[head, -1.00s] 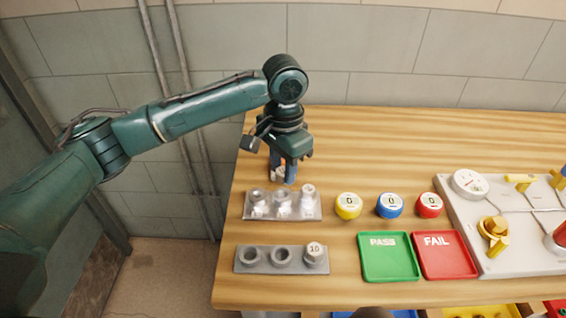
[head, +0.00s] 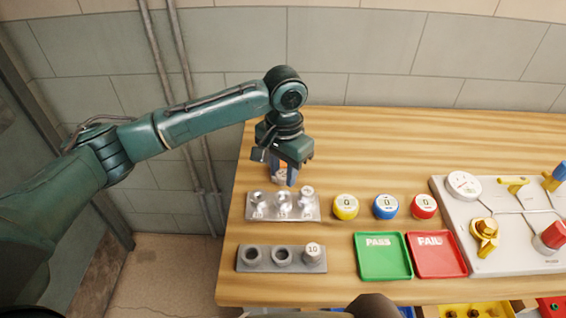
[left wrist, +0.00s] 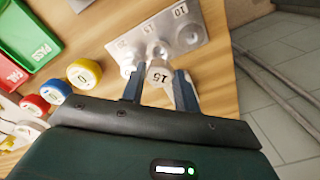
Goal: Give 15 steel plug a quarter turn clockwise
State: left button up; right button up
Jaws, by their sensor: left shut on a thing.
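The steel plug marked 15 (left wrist: 159,75) is between the fingers of my left gripper (left wrist: 158,90) in the left wrist view, its number facing the camera. In the head view my left gripper (head: 283,177) points down behind the metal plate (head: 250,214), shut on the plug, which is mostly hidden by the fingers. I cannot tell whether the plug touches the table. My right gripper is not in view.
A grey block (head: 268,267) in front has two empty holes and a plug marked 10 (head: 313,254). Yellow (head: 345,207), blue (head: 386,207) and red (head: 423,206) counters, green PASS (head: 383,270) and red FAIL (head: 438,268) trays, and a valve panel (head: 465,212) stand right. The table behind is clear.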

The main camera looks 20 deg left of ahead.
pick_arm(q)
jog(key=shift+r+n+p, duration=0.15)
jog(key=shift+n+p, duration=0.55)
jog(key=shift+p, duration=0.3)
jog(key=shift+n, duration=0.3)
jog(key=shift+f+n, duration=0.2)
jog(key=shift+n, duration=0.8)
jog(key=n, duration=0.2)
jog(key=shift+r+n, duration=0.1)
jog(key=shift+n, duration=0.3)
jog(key=shift+f, duration=0.45)
jog(key=shift+s+f+b, duration=0.1)
jog(key=shift+f+b, duration=0.2)
jog(key=shift+f, duration=0.45)
jog(key=shift+f, duration=0.25)
